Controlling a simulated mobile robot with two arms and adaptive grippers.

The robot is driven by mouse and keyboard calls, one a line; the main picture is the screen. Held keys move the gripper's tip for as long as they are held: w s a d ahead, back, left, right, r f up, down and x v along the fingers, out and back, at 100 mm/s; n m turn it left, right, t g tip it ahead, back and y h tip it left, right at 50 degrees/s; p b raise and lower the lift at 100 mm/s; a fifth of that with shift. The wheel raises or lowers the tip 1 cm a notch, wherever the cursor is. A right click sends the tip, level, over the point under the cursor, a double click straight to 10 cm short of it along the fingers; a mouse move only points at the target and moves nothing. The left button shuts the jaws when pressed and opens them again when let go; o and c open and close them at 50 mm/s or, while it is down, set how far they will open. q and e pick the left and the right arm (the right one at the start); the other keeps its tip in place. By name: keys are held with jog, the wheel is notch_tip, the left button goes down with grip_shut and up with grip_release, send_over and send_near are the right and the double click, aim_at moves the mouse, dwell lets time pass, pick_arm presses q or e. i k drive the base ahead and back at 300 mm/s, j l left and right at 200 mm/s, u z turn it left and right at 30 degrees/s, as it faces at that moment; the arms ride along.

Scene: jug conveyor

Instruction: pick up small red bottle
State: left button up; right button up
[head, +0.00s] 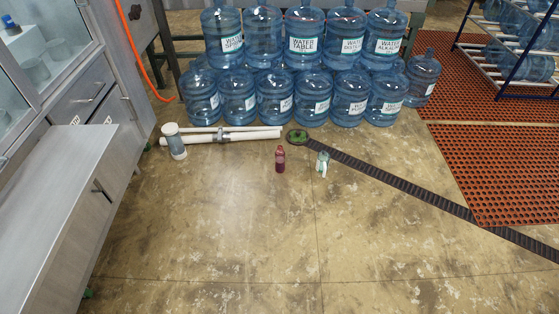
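A small red bottle (280,160) stands upright on the concrete floor near the middle of the head view. It has a dark red body and a lighter band near its top. Neither of my grippers is in view, so I cannot see their state or where they are relative to the bottle.
A small white-and-green bottle (322,164) stands just right of it. Stacked water jugs (305,90) stand behind. A dark track (400,184) runs right. A metal cabinet (75,190) is left. The near floor is clear.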

aim_at(280, 154)
jog(key=i+j+z, duration=0.15)
jog(key=i+j, duration=0.2)
jog(key=i, duration=0.2)
jog(key=i+j+z, duration=0.15)
jog(key=i+j, duration=0.3)
jog(key=i, duration=0.05)
